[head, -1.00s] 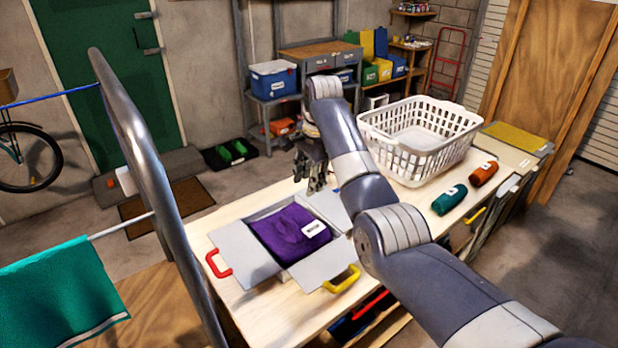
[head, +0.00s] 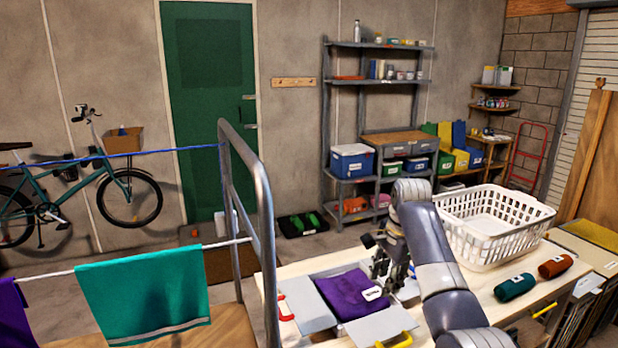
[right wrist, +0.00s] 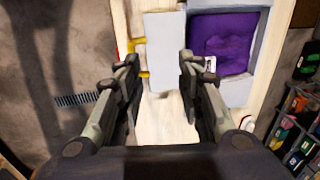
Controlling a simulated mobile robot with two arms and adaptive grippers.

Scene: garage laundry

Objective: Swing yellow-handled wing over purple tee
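The purple tee (head: 345,295) lies folded on the grey folding board, a white label on its right side; it also shows in the right wrist view (right wrist: 218,40). The yellow-handled wing (head: 372,330) lies open at the board's near side, its yellow handle (head: 398,341) at the bottom of the view. The red-handled wing (head: 308,308) lies open at the left, with its red handle (head: 285,308). My right gripper (head: 388,280) is above the board's right side, fingers apart and empty. In the right wrist view the yellow handle (right wrist: 138,43) shows beyond the left finger. My left gripper is out of view.
A white laundry basket (head: 490,238) stands on the table to the right of my right arm. A green roll (head: 515,287) and an orange roll (head: 556,266) lie in front of it. A metal rack (head: 262,215) with a hanging teal towel (head: 145,295) stands at the left.

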